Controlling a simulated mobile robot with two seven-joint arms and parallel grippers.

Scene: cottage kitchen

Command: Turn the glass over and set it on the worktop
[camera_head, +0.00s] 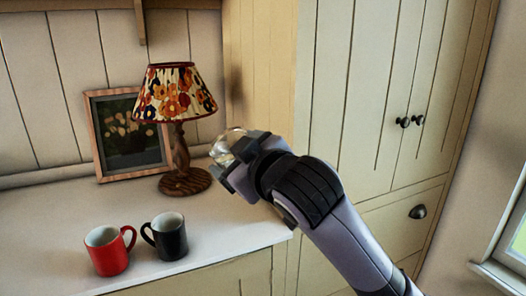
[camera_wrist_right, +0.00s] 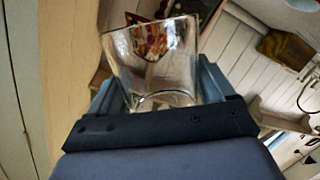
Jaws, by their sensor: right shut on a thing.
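The clear glass (camera_head: 226,143) is at the end of my right gripper (camera_head: 237,163) in the head view, to the right of the lamp. In the wrist view the glass (camera_wrist_right: 150,65) sits between the two fingers of the right gripper (camera_wrist_right: 155,92), which is shut on it. Its wider end points away from the palm in that view. I cannot tell for sure whether it is upright or upside down. The white worktop (camera_head: 215,229) lies below; the glass appears held above it. My left gripper is not in view.
A red mug (camera_head: 110,256) and a black mug (camera_head: 170,240) stand at the worktop's front left. A lamp (camera_head: 181,155) with a flowered shade and a framed picture (camera_head: 128,138) stand behind. A tall cupboard (camera_head: 375,100) rises to the right. The worktop's middle is clear.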

